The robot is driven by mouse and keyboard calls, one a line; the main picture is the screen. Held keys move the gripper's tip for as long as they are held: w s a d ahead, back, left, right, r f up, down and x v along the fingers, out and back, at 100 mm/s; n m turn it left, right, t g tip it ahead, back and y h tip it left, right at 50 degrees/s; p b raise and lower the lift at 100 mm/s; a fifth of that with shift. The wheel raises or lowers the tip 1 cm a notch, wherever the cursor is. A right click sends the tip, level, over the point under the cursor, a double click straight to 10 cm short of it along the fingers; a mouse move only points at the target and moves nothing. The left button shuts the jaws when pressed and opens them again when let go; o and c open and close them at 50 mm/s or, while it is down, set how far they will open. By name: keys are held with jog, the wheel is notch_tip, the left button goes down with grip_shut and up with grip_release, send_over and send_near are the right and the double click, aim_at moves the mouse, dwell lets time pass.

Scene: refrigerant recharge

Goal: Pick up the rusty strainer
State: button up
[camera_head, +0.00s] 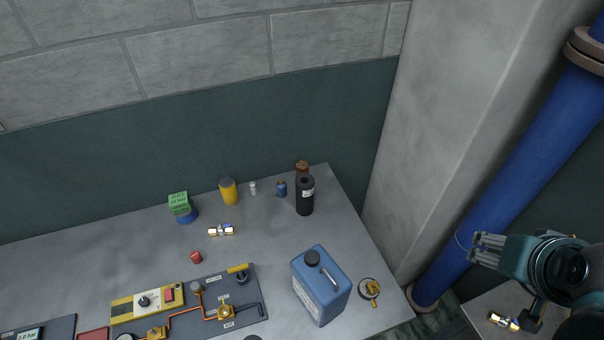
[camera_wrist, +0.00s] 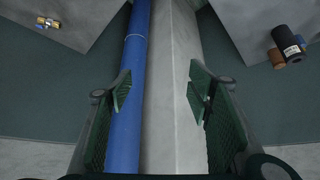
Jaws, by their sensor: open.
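A rusty-brown cylinder (camera_head: 302,167), which looks like the rusty strainer, stands near the table's back right corner. A black bottle (camera_head: 305,196) hides its lower part. In the wrist view the brown piece (camera_wrist: 277,58) shows at the upper right, beside the black bottle (camera_wrist: 287,41). My gripper (camera_head: 486,250) is at the right in the head view, well apart from the strainer. In the wrist view my gripper (camera_wrist: 162,92) has its two fingers wide apart, with nothing held between them.
A blue jug (camera_head: 321,286), a brass fitting (camera_head: 369,289) and a gauge panel (camera_head: 220,309) occupy the front. A yellow can (camera_head: 228,191) and small containers stand along the back. A blue pipe (camera_head: 500,190) and grey pillar (camera_head: 455,110) rise between the table and my gripper.

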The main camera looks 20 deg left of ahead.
jog(key=w+a+r+n+g+y+b, duration=0.1)
jog(key=w+a+r+n, duration=0.1)
jog(key=w+a, duration=0.4)
jog(key=w+a+r+n+g, duration=0.15)
jog(key=w+a, duration=0.25)
jog(key=w, duration=0.4)
jog(key=w+a+f+n, duration=0.1)
jog(key=w+a+n, duration=0.2)
jog(key=w+a, duration=0.45)
jog(key=n+g+h+b, duration=0.1)
jog(key=n+g+b, duration=0.3)
jog(key=n, duration=0.5)
send_near(302, 164)
jog(key=shift+g, duration=0.35)
jog(key=f, duration=0.1)
jog(key=f+p, duration=0.1)
jog(key=f, duration=0.1)
jog(key=w+f, duration=0.1)
jog(key=f, duration=0.1)
jog(key=shift+d+f, duration=0.2)
jog(key=shift+d, duration=0.05)
jog(key=shift+s+a+f+n, duration=0.1)
jog(key=shift+a+f+n, duration=0.15)
jog(key=shift+a+f, duration=0.15)
